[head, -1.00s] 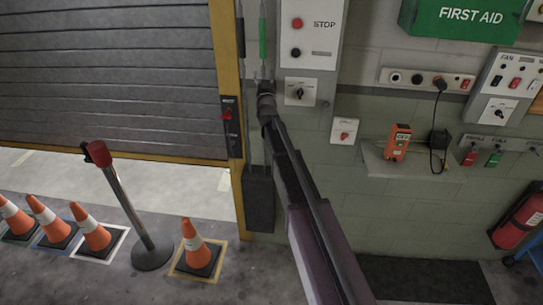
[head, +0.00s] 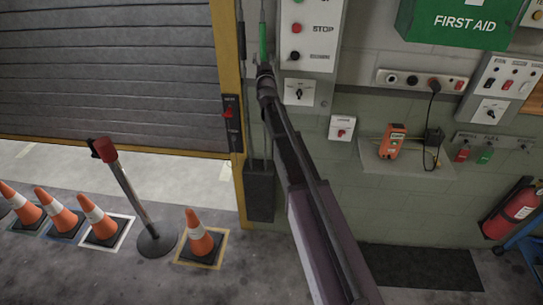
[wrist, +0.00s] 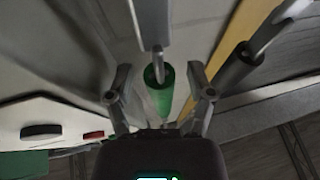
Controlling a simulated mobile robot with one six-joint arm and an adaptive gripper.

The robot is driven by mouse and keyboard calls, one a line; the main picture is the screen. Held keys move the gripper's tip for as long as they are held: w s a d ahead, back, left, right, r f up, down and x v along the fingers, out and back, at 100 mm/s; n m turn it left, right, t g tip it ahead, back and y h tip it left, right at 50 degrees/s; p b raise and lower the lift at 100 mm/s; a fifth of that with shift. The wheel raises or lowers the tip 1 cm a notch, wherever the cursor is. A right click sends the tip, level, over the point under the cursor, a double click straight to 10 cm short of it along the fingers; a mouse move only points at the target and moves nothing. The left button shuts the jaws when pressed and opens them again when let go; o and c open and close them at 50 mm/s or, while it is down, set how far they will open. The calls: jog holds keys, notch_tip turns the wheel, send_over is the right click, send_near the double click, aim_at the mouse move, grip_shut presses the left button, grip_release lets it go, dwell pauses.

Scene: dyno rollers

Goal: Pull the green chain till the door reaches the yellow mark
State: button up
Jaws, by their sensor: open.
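The door (head: 110,80) is a grey roller shutter, partly raised, with a bright gap between its lower edge and the floor. The green chain's grip, a green cylinder (head: 263,42), hangs just right of the yellow door frame. My gripper (head: 265,72) is at the lower end of this green grip. In the wrist view, my gripper (wrist: 160,85) is open, with one finger on each side of the green grip (wrist: 158,98). I cannot tell whether the fingers touch it. I cannot make out a separate yellow mark on the yellow frame (head: 240,180).
A dark chain grip (wrist: 238,68) hangs close beside the green one. A switch box with a red lever (head: 230,113) is on the frame. A control panel (head: 306,35) is right of the chains. Cones (head: 200,235) and a post (head: 135,200) stand before the door.

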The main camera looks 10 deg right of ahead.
aim_at(263, 42)
jog(key=shift+r+p, duration=2.95)
jog(key=shift+r, duration=0.35)
jog(key=b+v, duration=0.6)
jog(key=v, duration=0.8)
jog(key=s+f+g+y+b, duration=0.1)
jog(key=s+f+g+b, duration=0.1)
jog(key=s+f+g, duration=0.3)
jog(key=s+a+f+n+g+y+b, duration=0.1)
jog(key=s+f+g, duration=0.3)
jog(key=f, duration=0.9)
jog(key=s+f+n+g+y+b, duration=0.1)
jog(key=s+f+g+b, duration=0.1)
jog(key=s+f+g, duration=0.3)
jog(key=shift+s+a+f+g+b, duration=0.25)
jog(key=shift+s+f, duration=0.55)
jog(key=shift+f, duration=1.45)
jog(key=shift+s+d, duration=0.1)
jog(key=s+d+f+g+b, duration=0.1)
jog(key=s+f+g, duration=0.1)
jog(key=s, duration=0.3)
jog(key=s+f+g+b, duration=0.1)
jog(key=s+f+g, duration=0.2)
jog(key=s, duration=0.3)
jog(key=s+d+f+m+g+h+b, duration=0.1)
jog(key=s+f+g, duration=0.1)
jog(key=s, duration=0.4)
jog(key=shift+d+f+g, duration=0.2)
jog(key=shift+d+g, duration=0.1)
jog(key=shift+g, duration=0.25)
